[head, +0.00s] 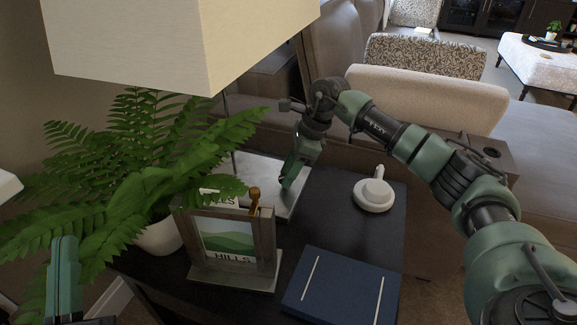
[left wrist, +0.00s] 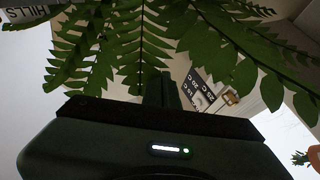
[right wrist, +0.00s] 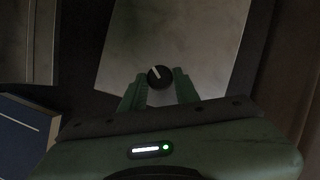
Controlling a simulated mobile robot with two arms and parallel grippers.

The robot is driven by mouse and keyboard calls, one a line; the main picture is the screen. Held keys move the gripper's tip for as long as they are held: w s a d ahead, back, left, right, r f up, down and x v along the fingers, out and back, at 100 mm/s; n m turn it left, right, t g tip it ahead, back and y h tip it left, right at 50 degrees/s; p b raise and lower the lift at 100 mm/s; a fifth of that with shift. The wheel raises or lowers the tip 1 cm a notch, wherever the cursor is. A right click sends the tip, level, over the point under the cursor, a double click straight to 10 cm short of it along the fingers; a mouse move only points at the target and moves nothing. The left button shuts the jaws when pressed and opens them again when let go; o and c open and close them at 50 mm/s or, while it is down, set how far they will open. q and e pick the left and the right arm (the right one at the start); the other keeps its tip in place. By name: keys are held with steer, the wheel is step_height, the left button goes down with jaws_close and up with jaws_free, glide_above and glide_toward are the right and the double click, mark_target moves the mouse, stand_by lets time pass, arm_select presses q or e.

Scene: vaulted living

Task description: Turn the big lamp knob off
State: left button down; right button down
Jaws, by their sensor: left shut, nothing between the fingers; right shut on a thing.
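The big lamp has a cream shade (head: 150,45) and a pale marble base (head: 262,170) on the dark side table. A round black knob (right wrist: 160,77) with a white pointer line sits on the base (right wrist: 185,35) in the right wrist view; the line tilts slightly left of straight up. My right gripper (head: 289,184) reaches down at the base, its green fingers (right wrist: 161,88) on both sides of the knob and shut on it. The knob is hidden in the head view. My left gripper (head: 65,280) is shut and empty at the lower left, near the fern leaves.
A potted fern (head: 150,160) fills the left of the table and spreads before the lamp base. A framed HILLS picture (head: 228,245), a blue book (head: 340,290) and a small white round object with a handle (head: 374,195) stand close by. A sofa (head: 430,95) lies behind.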

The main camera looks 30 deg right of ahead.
steer(key=n, duration=0.2)
steer(key=n+g+p, duration=0.1)
steer(key=shift+w+r+n+y, duration=0.1)
steer(key=shift+w+n+y, duration=0.1)
steer(key=shift+n+y, duration=0.15)
steer(key=shift+n+g, duration=0.4)
steer(key=shift+n, duration=0.05)
steer(key=shift+w+n, duration=0.1)
steer(key=shift+n, duration=0.3)
steer(key=shift+n+g, duration=0.4)
steer(key=shift+n, duration=0.3)
arm_select(q)
step_height(320, 180, down, 7)
steer(key=w+g+y, duration=0.1)
steer(key=w+g, duration=0.1)
steer(key=g, duration=0.2)
steer(key=shift+a+y, duration=0.2)
steer(key=shift+y, duration=0.1)
arm_select(e)
steer(key=shift+w+n+g, duration=0.1)
steer(key=shift+n+g, duration=0.2)
steer(key=shift+n, duration=0.5)
arm_select(q)
steer(key=shift+w, duration=0.1)
arm_select(e)
steer(key=c, duration=1.1)
jaws_free()
